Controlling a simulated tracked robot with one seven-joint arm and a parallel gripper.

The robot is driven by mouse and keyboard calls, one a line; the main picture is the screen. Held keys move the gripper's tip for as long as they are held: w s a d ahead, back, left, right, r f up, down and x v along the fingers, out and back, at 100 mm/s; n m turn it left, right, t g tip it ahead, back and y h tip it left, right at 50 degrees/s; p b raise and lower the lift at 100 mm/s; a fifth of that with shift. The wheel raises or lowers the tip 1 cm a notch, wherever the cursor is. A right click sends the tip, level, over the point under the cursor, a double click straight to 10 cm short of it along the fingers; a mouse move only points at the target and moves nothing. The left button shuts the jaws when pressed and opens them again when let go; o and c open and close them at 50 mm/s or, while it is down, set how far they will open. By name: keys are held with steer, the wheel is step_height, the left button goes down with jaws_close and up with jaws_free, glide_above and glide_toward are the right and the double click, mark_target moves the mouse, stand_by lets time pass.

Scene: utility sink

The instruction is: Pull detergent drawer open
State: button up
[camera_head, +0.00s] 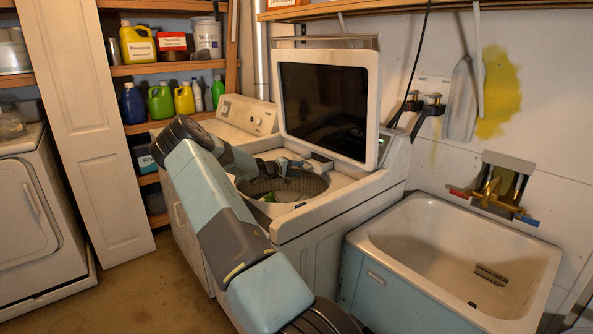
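The top-load washer (330,215) stands in the middle with its dark-glass lid (325,100) raised. Its round drum (262,187) is open, and something green lies inside. A small grey piece (322,162) sits at the back of the top opening, below the lid; it may be the detergent drawer, but I cannot tell for sure. My gripper (296,167) is over the back part of the drum opening, just left of that piece. The gripper is small and dark here, so its finger opening and any contact are unclear.
A white utility sink (440,245) with a brass faucet (492,195) stands at the right. Another appliance with a control dial (255,122) is behind the washer at left. Shelves (165,68) hold bottles. A white door panel (90,130) and open floor are at left.

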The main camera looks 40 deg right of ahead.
steer(key=v, duration=1.3)
steer(key=shift+a, duration=0.4)
steer(key=shift+r, duration=0.15)
steer(key=s+a+r+m+t+y, duration=0.1)
steer(key=s+a+r+y, duration=0.4)
steer(key=s+a, duration=0.4)
steer(key=s+a+r+t+y, duration=0.25)
steer(key=s+a+r, duration=0.4)
steer(key=a, duration=0.35)
steer(key=s+a+r+m+y, duration=0.1)
steer(key=s+a+r+y, duration=0.4)
steer(key=s+a+r, duration=0.4)
steer(key=s+a+r+n+t+y, duration=0.2)
steer(key=s+a+t+y, duration=0.1)
steer(key=s+a, duration=1.3)
steer(key=shift+n, duration=0.4)
